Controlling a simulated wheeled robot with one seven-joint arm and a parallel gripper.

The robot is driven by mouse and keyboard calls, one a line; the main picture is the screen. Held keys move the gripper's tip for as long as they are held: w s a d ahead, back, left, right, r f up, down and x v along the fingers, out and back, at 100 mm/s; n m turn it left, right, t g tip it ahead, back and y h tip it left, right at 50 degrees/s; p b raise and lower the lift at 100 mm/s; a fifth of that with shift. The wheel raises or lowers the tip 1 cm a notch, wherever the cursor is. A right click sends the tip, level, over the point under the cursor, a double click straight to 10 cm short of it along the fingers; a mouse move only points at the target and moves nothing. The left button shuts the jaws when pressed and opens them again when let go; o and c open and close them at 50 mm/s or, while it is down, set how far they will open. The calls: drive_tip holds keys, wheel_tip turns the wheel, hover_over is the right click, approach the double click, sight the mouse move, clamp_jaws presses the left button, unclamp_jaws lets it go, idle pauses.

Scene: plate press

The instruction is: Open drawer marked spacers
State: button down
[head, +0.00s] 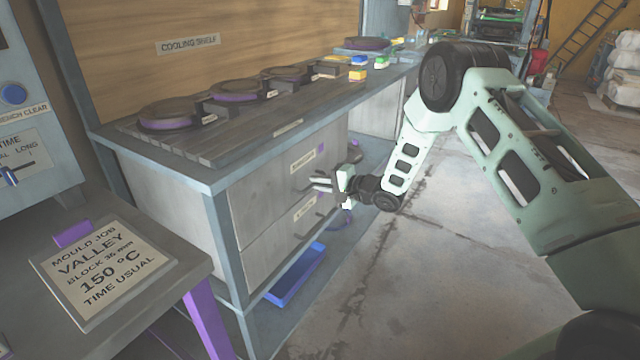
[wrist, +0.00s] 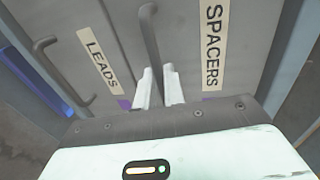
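The spacers drawer (head: 262,190) is the upper one in the grey bench and looks shut. Its SPACERS label (wrist: 213,45) reads clearly in the wrist view, with the dark bar handle (wrist: 150,35) to the label's left. My gripper (head: 317,183) is in front of this drawer, close to its handle. In the wrist view, my gripper's two pale fingers (wrist: 158,72) are a little apart, with one end of the handle between or just beyond their tips. I cannot tell whether they touch it.
The leads drawer (head: 270,240) is below, with its LEADS label (wrist: 99,60) and own handle (wrist: 46,60). A blue tray (head: 297,276) sits underneath. Round moulds (head: 170,114) stand on the bench top. The floor (head: 420,270) to the right is clear.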

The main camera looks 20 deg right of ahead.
drive_tip(key=shift+d, duration=0.1)
drive_tip(key=f+p+v, duration=0.3)
drive_tip(key=p+v, duration=0.1)
drive_tip(key=v, duration=1.1)
drive_tip(key=s+d+f+p+v, duration=0.1)
drive_tip(key=f+p+v, duration=0.2)
drive_tip(key=v, duration=1.2)
drive_tip(key=shift+p, duration=0.95)
drive_tip(key=shift+f, duration=0.1)
drive_tip(key=c, duration=1.5)
unclamp_jaws()
drive_tip(key=v, duration=1.7)
drive_tip(key=shift+d, duration=0.2)
